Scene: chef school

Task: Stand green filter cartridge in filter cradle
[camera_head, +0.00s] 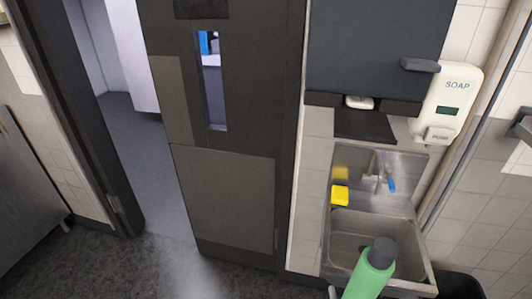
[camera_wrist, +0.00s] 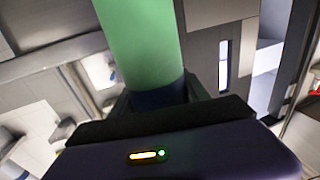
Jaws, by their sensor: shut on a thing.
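The green filter cartridge (camera_head: 370,279) is a green cylinder with a dark grey cap, at the bottom edge in the head view. It leans slightly and appears in front of the sink's near edge; its lower part is cut off by the frame. In the wrist view, the green cartridge (camera_wrist: 140,45) rises from my gripper (camera_wrist: 155,98), which is shut on it. The cartridge's end is out of that frame. I cannot make out a filter cradle in either view.
A steel sink (camera_head: 345,235) with a tap (camera_head: 374,180) and a yellow block (camera_head: 340,196) is on the right. A soap dispenser (camera_head: 447,103) hangs on the wall. A dark door (camera_head: 225,190) stands beside an open doorway. Floor in front of the door is clear.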

